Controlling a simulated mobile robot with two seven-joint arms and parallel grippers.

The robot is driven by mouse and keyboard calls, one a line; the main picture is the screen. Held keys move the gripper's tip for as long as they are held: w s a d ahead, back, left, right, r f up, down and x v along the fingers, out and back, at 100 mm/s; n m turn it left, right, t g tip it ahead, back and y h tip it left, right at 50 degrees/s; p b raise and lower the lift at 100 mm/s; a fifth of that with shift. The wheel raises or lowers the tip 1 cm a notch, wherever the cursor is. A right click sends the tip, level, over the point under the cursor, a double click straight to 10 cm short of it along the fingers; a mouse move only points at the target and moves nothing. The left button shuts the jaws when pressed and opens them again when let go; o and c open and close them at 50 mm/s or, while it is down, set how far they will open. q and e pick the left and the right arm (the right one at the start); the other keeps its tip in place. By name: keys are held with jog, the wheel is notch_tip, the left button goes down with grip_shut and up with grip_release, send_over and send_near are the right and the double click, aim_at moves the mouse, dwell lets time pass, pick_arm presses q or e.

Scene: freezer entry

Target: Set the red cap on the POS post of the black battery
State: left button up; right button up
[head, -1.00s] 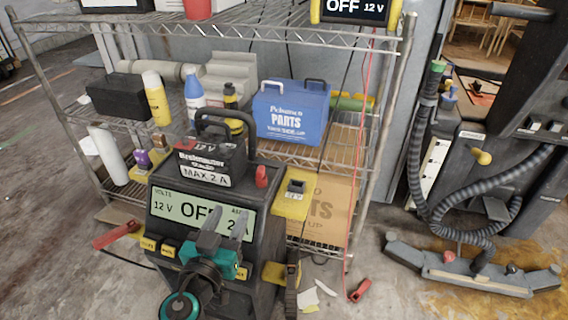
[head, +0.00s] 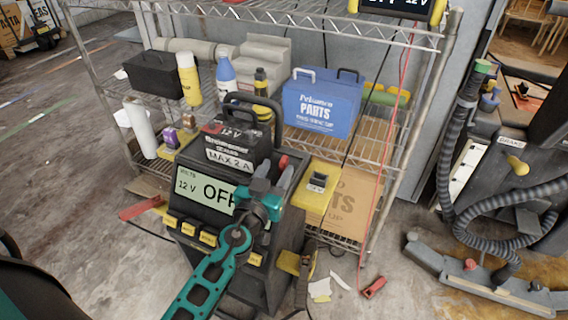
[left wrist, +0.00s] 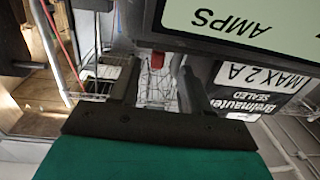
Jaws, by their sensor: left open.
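The black battery (head: 230,152), labelled MAX 2 A, sits on top of a charger with a large display. Its label also shows upside down in the left wrist view (left wrist: 262,82). I cannot make out its POS post. The red cap (head: 283,161) stands on the charger's top, right of the battery, partly hidden by my gripper. My left gripper (head: 276,176) is open in front of it, fingers pointing towards it. In the left wrist view the cap (left wrist: 158,57) shows between the open fingers (left wrist: 155,82), apparently without contact. My right gripper is out of view.
The charger (head: 275,265) stands before a wire shelf (head: 300,150) holding a blue PARTS box (head: 322,103) and bottles. A black handle (head: 262,102) arches beside the battery. A yellow tray (head: 318,196) juts out right. A hose (head: 448,160) and machine stand at far right.

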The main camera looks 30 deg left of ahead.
aim_at(281, 163)
pick_arm(q)
jog(key=shift+w+a+r, duration=0.1)
jog(key=shift+w, duration=2.25)
jog(key=shift+c, duration=0.2)
grip_shut()
